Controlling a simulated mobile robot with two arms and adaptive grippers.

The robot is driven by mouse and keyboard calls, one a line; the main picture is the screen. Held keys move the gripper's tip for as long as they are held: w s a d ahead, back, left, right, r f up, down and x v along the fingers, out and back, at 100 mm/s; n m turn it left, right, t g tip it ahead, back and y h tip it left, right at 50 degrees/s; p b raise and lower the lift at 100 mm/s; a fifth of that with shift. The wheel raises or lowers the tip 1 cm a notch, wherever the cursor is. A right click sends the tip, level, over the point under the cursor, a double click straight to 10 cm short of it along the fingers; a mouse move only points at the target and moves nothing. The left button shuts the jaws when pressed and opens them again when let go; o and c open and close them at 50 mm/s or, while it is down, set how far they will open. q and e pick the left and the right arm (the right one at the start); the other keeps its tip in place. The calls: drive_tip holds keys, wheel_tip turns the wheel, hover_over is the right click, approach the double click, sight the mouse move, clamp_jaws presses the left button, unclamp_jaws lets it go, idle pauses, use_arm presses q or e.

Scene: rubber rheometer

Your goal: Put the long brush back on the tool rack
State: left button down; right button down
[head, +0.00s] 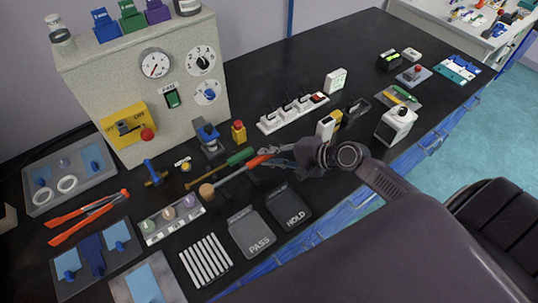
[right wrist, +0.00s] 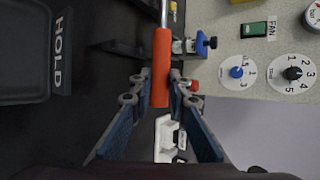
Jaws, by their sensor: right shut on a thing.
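My right gripper (head: 279,158) is shut on the orange handle of a long tool, which I take to be the long brush (head: 235,172). Its grey shaft points down-left toward a round tan end (head: 206,191). In the right wrist view the orange handle of the brush (right wrist: 161,62) is between the fingers of the right gripper (right wrist: 160,85); the far end is out of view. A dark bracket (right wrist: 118,47) beside the handle may be part of the tool rack. A green-handled tool with a brass-coloured shaft (head: 240,157) lies just behind the brush. My left gripper is not in view.
The grey machine (head: 110,75) with dials stands behind. PASS (head: 250,233) and HOLD (head: 289,205) trays lie in front. A tray with several knobs (head: 173,218) is near the tan end. A white power strip (head: 292,112) lies behind the gripper.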

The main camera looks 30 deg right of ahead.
sight(270, 175)
drive_tip(key=shift+f+b, duration=2.3)
drive_tip(key=shift+f, duration=0.5)
drive_tip(key=c, duration=1.7)
unclamp_jaws()
drive_tip(key=shift+c, duration=0.2)
drive_tip(key=o, duration=1)
drive_tip(key=shift+c, duration=0.2)
drive_tip(key=shift+f, duration=0.1)
drive_tip(key=shift+s+f, duration=0.1)
